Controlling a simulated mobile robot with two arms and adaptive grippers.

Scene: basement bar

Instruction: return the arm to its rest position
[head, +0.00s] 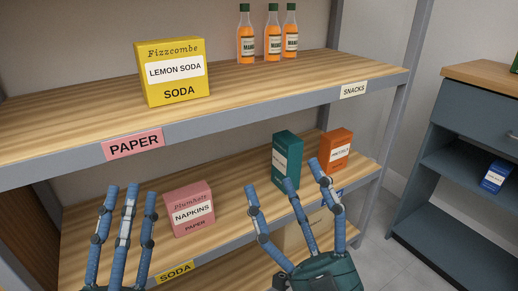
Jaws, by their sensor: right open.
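My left gripper (130,188) is at the lower left, its three fingers upright, apart and empty, in front of the lower shelf. My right gripper (284,180) is at the lower middle, fingers spread and open. Its fingertips overlap the view of a teal box (287,153) and come close to an orange box (336,150) on the lower shelf. I cannot tell whether they touch either box. Nothing is seen held. A pink napkins box (190,208) stands on the lower shelf between my two grippers.
The upper shelf (60,115) holds a yellow lemon soda box (172,72) and three orange bottles (272,42). Its front edge overhangs the lower shelf (85,222). A blue-grey cabinet (475,115) with a blue box (495,176) stands at right. Floor shows between shelf and cabinet.

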